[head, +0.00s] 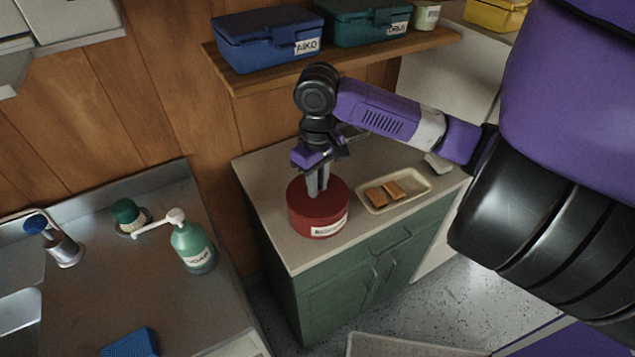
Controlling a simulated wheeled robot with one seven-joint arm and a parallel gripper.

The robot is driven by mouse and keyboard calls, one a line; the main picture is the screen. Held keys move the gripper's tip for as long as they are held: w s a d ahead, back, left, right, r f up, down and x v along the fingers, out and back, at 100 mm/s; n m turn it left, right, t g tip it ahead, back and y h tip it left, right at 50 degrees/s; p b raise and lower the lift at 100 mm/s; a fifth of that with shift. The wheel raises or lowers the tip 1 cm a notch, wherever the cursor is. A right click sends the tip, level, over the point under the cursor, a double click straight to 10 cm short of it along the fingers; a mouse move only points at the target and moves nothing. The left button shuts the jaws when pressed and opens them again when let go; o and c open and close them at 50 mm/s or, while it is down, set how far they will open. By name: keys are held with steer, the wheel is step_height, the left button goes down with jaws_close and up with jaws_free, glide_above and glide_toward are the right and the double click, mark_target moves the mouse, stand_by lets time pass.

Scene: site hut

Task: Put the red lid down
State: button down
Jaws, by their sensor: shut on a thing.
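The red lid (304,192) is the top of a round red tin (315,226) with a white label, which stands on the counter (281,250) of a green cabinet. My gripper (317,192) points down over the middle of the lid, its fingertips at the lid's top, shut on a part that the fingers hide, likely its knob. The lid appears to sit on or right at the tin's top; I cannot tell whether there is a small gap between them.
A cream tray (419,189) with brown bars (377,197) lies right of the tin. A shelf (330,60) with a blue box (268,36) and a green box (362,20) hangs behind. A green pump bottle (193,245) stands by the sink, left. The counter's front left is bare.

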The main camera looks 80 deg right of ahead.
steer(key=c, duration=1.3)
jaws_free()
